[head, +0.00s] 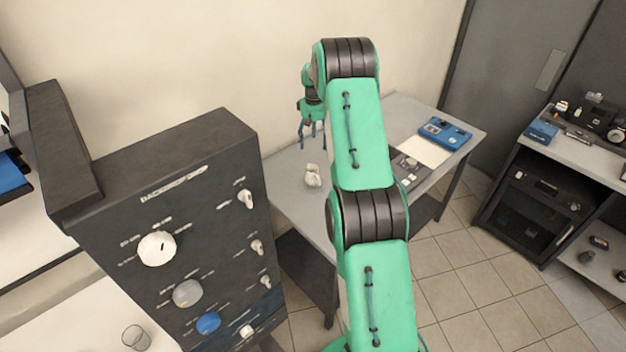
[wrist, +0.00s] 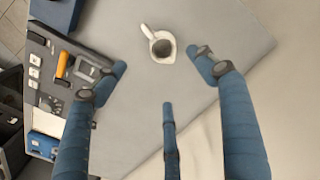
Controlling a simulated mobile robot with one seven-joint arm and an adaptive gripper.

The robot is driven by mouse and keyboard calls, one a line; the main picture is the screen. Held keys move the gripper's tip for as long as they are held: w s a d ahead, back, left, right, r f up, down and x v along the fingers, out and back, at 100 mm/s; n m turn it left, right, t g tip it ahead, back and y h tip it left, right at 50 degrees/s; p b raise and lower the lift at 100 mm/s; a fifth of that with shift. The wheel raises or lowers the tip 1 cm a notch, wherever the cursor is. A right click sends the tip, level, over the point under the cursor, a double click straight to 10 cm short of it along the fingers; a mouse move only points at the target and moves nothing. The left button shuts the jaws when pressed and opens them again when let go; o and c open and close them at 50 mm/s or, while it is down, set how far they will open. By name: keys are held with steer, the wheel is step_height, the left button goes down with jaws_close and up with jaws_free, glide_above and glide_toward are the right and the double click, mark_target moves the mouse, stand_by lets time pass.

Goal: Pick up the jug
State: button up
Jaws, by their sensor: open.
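A small white jug (head: 313,176) stands on the grey table (head: 290,205) at the back, left of my green arm in the head view. In the wrist view the jug (wrist: 163,46) is seen from above, with a dark inside and a handle towards the upper left. My gripper (head: 312,132) hangs above the table, beyond the jug in the head view. In the wrist view its blue fingers (wrist: 165,85) are spread wide and empty. The jug lies past the fingertips, near the right one, and appears apart from them.
A dark panel with knobs (head: 170,240) stands tall at the front left. A grey control box (head: 408,170), a white sheet (head: 422,150) and a blue device (head: 445,133) lie on the table's right part. A shelf unit (head: 535,190) stands at the right. The tabletop around the jug is clear.

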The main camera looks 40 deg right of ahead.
steer(key=shift+f, duration=1.7)
glide_toward(313, 171)
steer(key=shift+s+a+f+p, duration=0.15)
steer(key=shift+s+a+f, duration=0.2)
steer(key=shift+s+a, duration=0.3)
steer(key=shift+s+a+f+p, duration=0.15)
steer(key=shift+s+a+f, duration=0.25)
steer(key=shift+s, duration=0.35)
steer(key=shift+a+f+p, duration=0.1)
steer(key=shift+f+p, duration=0.35)
steer(key=shift+f, duration=2.05)
jaws_close()
